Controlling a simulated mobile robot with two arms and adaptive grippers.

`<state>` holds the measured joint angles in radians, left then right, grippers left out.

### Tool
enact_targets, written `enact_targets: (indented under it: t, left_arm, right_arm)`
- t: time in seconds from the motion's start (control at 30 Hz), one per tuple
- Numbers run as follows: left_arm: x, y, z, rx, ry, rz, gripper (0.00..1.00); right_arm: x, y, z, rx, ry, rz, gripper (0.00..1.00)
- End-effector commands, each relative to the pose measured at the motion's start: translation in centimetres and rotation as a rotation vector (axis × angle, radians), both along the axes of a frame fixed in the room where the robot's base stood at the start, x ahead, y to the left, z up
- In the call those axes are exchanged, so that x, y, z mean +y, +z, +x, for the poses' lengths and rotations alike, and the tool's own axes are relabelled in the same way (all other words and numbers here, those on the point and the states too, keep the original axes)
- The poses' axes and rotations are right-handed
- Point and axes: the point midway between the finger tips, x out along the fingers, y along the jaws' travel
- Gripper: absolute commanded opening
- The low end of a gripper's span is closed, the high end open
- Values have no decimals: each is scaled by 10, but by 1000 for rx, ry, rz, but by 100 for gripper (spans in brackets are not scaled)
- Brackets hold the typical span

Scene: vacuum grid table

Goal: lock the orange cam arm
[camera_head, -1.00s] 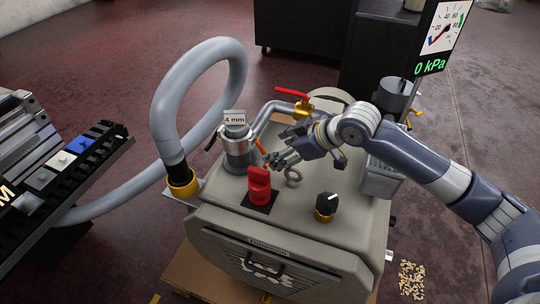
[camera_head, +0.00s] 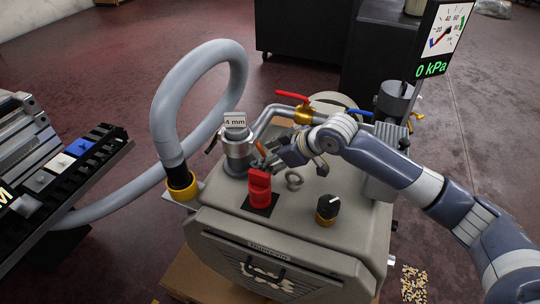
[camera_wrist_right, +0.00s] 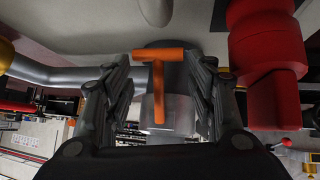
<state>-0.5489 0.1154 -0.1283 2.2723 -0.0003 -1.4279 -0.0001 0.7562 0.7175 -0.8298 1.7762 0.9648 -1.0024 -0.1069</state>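The orange cam arm (camera_wrist_right: 158,85) shows in the right wrist view as a T-shaped piece in front of a grey metal cylinder (camera_wrist_right: 182,105). My right gripper (camera_wrist_right: 158,78) is open, with one dark finger on each side of the orange arm. I cannot tell whether either finger touches it. In the head view my right gripper (camera_head: 264,158) is beside the metal coupling (camera_head: 238,152) that carries the "4 mm" label (camera_head: 235,121). My left gripper is not in view.
A red knob (camera_head: 260,188) stands just in front of my right gripper, and a black knob (camera_head: 327,207) is farther right. A red-handled valve (camera_head: 303,113) and pipe lie behind. A grey hose (camera_head: 160,110) loops at left. The gauge display (camera_head: 432,68) reads 0 kPa.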

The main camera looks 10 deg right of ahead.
Motion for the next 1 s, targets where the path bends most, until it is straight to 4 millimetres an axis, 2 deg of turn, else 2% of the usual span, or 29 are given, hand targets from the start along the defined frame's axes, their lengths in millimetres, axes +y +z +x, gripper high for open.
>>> enact_targets:
  t: [0.3,0.5,0.87,0.9,1.0]
  left_arm:
    - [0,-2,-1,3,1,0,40]
    - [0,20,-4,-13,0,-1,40]
    - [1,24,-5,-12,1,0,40]
    - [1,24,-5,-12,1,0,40]
    - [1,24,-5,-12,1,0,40]
  right_arm:
    - [0,-6,5,-71,-8,97,9]
    - [4,-9,8,-129,-7,178,10]
    - [6,-6,9,-142,-6,195,10]
    - [6,-6,9,-142,-6,195,60]
    - [6,-6,8,-140,-5,195,61]
